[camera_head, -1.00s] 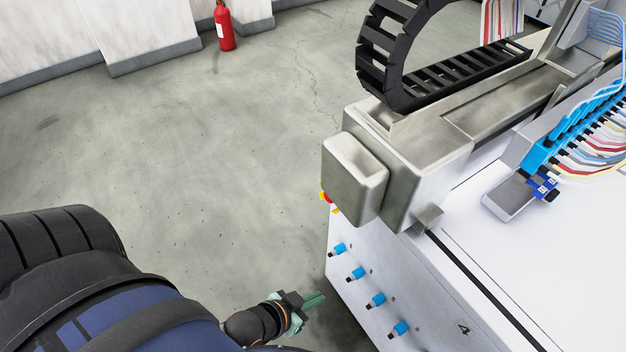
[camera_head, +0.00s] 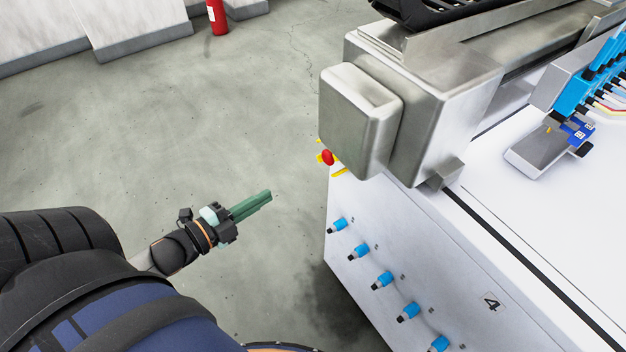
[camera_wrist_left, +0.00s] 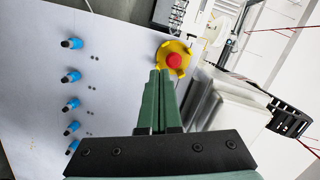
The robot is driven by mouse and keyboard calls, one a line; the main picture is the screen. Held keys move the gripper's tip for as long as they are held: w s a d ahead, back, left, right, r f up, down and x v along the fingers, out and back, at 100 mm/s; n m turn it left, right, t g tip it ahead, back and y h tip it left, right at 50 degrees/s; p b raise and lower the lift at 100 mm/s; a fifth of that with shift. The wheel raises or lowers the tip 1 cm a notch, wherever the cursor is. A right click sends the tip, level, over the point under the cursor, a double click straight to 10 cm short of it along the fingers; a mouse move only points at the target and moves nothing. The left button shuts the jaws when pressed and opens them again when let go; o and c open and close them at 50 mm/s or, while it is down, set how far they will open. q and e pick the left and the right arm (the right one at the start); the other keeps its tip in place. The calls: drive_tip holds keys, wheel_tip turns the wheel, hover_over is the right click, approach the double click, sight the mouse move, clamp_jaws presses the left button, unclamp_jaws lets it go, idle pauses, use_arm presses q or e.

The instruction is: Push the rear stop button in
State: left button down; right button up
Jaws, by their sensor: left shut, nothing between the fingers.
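The stop button (camera_head: 328,157) is a red knob on a yellow base at the upper left corner of the white machine side, partly hidden by the metal block in the head view. In the left wrist view the red button (camera_wrist_left: 174,61) sits in a yellow collar just beyond my fingertips. My left gripper (camera_head: 269,195) is shut and empty, left of the machine and apart from the button in the head view. Its green fingers (camera_wrist_left: 159,76) point toward the button in the wrist view. My right gripper is not in view.
The metal gantry block (camera_head: 360,115) overhangs right beside the button. Several blue fittings (camera_head: 358,251) stick out of the white machine side (camera_head: 450,290) below. A red fire extinguisher (camera_head: 217,17) stands by the far wall. The concrete floor left of the machine is clear.

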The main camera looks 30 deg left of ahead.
use_arm(q)
drive_tip(key=m+h, duration=0.1)
drive_tip(key=m, duration=0.1)
drive_tip(key=r+m+h+b, duration=0.1)
drive_tip(key=m, duration=0.1)
drive_tip(key=m+h+b, duration=0.1)
drive_tip(key=m, duration=0.1)
drive_tip(key=shift+w+a+r, duration=0.15)
drive_tip(key=shift+a+r, duration=0.2)
drive_tip(key=shift+r, duration=0.05)
drive_tip(key=b, duration=0.2)
approach(325, 159)
drive_tip(key=x, duration=0.5)
drive_tip(key=shift+f, duration=0.15)
drive_tip(key=shift+x, duration=0.95)
